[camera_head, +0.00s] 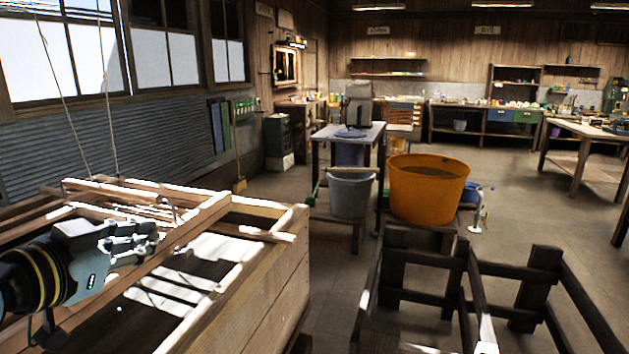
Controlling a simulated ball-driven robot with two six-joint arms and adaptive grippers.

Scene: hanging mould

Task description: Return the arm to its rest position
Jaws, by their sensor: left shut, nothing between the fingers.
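My left gripper (146,240) is in the lower left, in front of and over the near part of a large wooden box (275,278). Its fingers are shut with nothing between them. A wooden frame (130,205) with several slats lies across the top of the box, and two cords (108,110) run up from it past the windows. I cannot tell whether the gripper touches the frame. My right gripper does not show.
An orange tub (428,190) and a grey bucket (351,193) stand beyond the box. A dark wooden rack (458,265) fills the lower right. A small table (347,132) stands behind the bucket. Open floor (545,205) lies to the right, before a workbench (590,130).

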